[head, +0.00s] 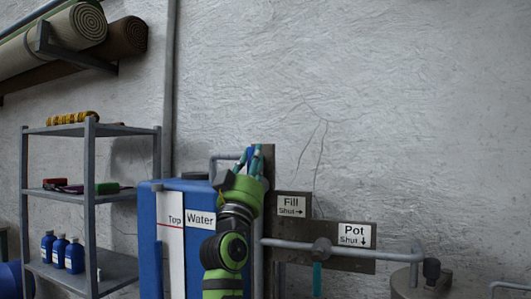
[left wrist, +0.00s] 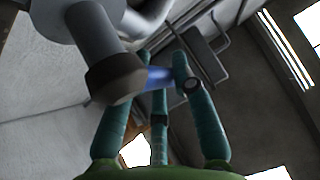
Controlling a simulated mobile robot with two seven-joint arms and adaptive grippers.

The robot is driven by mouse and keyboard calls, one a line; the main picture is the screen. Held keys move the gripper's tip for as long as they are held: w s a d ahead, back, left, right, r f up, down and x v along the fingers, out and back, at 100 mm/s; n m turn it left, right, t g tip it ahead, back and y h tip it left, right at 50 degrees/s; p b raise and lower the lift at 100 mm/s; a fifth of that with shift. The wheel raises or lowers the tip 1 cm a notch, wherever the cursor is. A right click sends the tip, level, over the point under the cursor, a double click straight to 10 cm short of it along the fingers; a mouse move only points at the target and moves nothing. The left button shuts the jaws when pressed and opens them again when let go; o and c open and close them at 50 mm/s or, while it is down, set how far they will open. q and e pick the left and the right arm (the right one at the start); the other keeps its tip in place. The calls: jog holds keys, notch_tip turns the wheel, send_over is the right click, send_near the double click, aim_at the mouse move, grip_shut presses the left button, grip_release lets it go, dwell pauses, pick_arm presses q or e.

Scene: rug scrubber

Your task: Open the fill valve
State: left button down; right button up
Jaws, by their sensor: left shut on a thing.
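My left gripper (head: 254,158) is raised in front of the wall board beside the blue water tank (head: 203,250). Its teal fingers are shut on the blue fill valve handle (head: 243,157), which is largely hidden by the gripper in the head view. The left wrist view shows the blue handle (left wrist: 157,78) between the fingers, sticking out sideways from a dark collar (left wrist: 117,79) on a grey pipe. The "Fill" sign (head: 291,205) has a "Shut" arrow pointing right. My right gripper is not in view.
A grey pipe leads right to a metal vessel (head: 407,283). A shelf rack (head: 91,190) with bottles stands left.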

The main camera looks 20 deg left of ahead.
pick_arm(q)
jog(key=shift+a+n+y+p, duration=0.2)
jog(key=shift+n+y+p, duration=0.1)
jog(key=shift+n+y, duration=0.8)
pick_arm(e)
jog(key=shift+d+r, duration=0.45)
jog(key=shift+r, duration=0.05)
pick_arm(q)
jog(key=c, duration=1)
grip_release()
jog(key=shift+w+a, duration=0.1)
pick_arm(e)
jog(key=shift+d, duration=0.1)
pick_arm(q)
jog(key=v, duration=1.2)
jog(key=shift+s+r, duration=0.15)
jog(key=shift+s, duration=0.05)
